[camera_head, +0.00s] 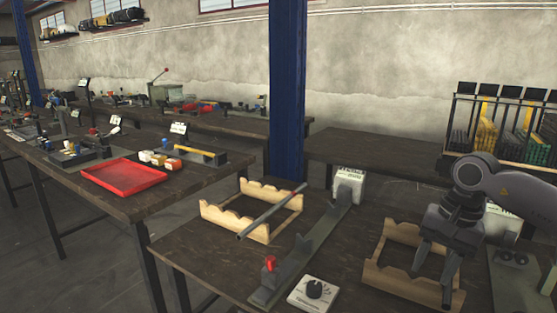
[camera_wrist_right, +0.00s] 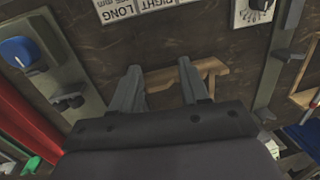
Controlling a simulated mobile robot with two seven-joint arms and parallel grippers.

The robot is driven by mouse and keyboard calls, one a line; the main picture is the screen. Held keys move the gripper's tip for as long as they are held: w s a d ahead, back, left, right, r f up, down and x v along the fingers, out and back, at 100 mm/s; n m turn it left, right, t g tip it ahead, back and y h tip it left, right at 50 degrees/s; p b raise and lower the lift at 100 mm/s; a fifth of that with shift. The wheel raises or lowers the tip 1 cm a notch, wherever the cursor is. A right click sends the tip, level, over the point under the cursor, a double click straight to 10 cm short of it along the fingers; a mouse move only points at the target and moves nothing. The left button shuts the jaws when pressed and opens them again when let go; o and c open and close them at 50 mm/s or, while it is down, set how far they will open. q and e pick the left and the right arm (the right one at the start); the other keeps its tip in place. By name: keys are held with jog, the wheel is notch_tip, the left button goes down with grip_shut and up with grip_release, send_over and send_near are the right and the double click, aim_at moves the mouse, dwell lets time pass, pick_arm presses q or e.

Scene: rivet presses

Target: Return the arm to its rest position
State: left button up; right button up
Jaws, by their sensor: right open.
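My right gripper (camera_head: 432,288) hangs over the right wooden rack (camera_head: 386,283) on the near table, at the right of the head view. Its two fingers are apart with nothing between them. In the wrist view the open fingers (camera_wrist_right: 158,68) point toward the table, with part of the wooden rack (camera_wrist_right: 212,66) beyond them. I see no part resting in the right rack, though my gripper hides some of it. My left gripper is not in view.
The left wooden rack (camera_head: 210,215) carries a grey rod (camera_head: 270,213). A long metal fixture with a red knob (camera_head: 270,263) and a white dial box (camera_head: 312,293) lie between the racks. A blue post (camera_head: 287,90) stands behind. A red tray (camera_head: 123,192) is on the left table.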

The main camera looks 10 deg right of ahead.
jog(key=s+a+m+t+y+p, duration=0.25)
jog(key=a+m+y, duration=0.7)
jog(key=a, duration=0.55)
jog(key=s+a+m+t+y+p, duration=0.1)
jog(key=s+a+m+t+y, duration=0.15)
jog(key=a+m+y, duration=0.95)
jog(key=d+f+m+t+h+p, duration=0.1)
jog(key=d+f+m+t+h, duration=0.25)
jog(key=m, duration=0.55)
jog(key=f+m+t+h+p, duration=0.1)
jog(key=f+m+t+h, duration=0.25)
jog(key=m+h, duration=0.35)
jog(key=d+f+m+t+h, duration=0.2)
jog(key=m+t+h, duration=0.2)
jog(key=m, duration=0.6)
jog(key=s+d+f+m+g+h, duration=0.3)
jog(key=s+f+m, duration=0.3)
jog(key=m, duration=0.1)
jog(key=s+d+f+m+g+h+p, duration=0.1)
jog(key=s+d+f+m+g+h, duration=0.1)
jog(key=s+f+m, duration=0.4)
jog(key=shift+s+d+f+m+g+h+p, duration=0.35)
jog(key=shift+s+d+f+h, duration=0.3)
jog(key=shift+d, duration=0.25)
